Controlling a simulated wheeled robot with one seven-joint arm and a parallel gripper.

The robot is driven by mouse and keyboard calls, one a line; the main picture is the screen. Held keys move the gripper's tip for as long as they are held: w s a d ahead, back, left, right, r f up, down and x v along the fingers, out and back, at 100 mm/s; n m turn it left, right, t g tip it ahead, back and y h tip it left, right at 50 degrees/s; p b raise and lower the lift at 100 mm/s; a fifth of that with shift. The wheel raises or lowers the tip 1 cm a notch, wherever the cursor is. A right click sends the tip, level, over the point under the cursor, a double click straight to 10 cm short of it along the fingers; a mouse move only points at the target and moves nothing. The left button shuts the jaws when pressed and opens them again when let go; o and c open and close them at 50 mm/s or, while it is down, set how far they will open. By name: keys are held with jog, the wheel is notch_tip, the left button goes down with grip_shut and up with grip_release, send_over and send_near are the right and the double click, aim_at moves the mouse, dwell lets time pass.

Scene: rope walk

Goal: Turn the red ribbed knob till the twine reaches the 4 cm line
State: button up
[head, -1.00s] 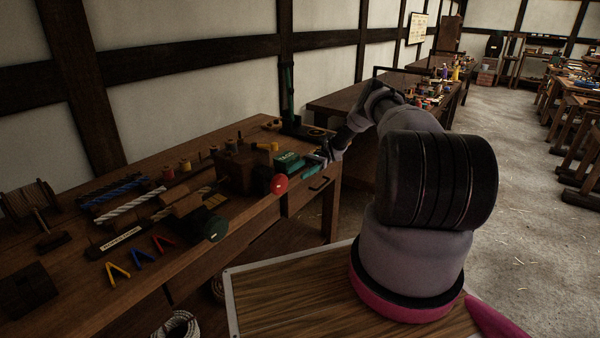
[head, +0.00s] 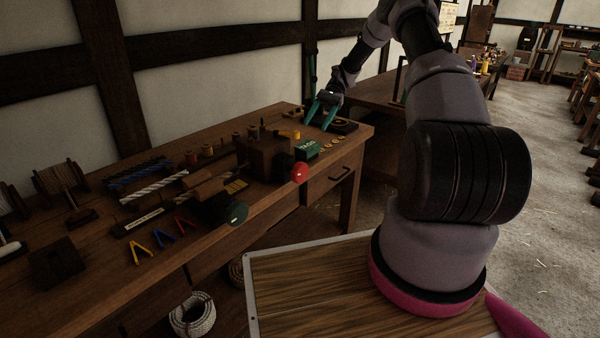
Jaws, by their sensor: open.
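The red knob (head: 299,173) sticks out at the front edge of the workbench, on a dark shaft at the right of a wooden block (head: 262,157). Its ribs are too small to make out. A dark green knob (head: 238,213) sits further left on the same edge. My gripper (head: 321,116) is open and empty, its two teal fingers pointing down above the bench's far right end, behind and right of the red knob and apart from it. I cannot make out the twine or the 4 cm line.
A green box (head: 306,149) and several brass discs (head: 335,143) lie near the red knob. A rope coil (head: 192,314) lies below. Open floor (head: 530,190) lies right.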

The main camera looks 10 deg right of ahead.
jog(key=s+a+r+n+t+h, duration=0.1)
jog(key=s+r+t+h, duration=0.2)
jog(key=r, duration=0.5)
jog(key=s+a+r+n+t+h, duration=0.1)
jog(key=s+r+t+h, duration=0.1)
jog(key=s+r, duration=0.45)
jog(key=s+r+t+h, duration=0.2)
jog(key=s+r+t, duration=0.7)
jog(key=s+r, duration=0.3)
jog(key=m+g+h, duration=0.2)
jog(key=m+g, duration=0.2)
jog(key=m, duration=0.1)
send_over(299, 172)
jog(key=w, duration=0.2)
jog(key=f, duration=2.9)
jog(key=shift+s+d+f, duration=0.1)
jog(key=shift+d+f, duration=0.15)
jog(key=shift+f, duration=0.15)
notch_tip(299, 172, down, 11)
grip_shut()
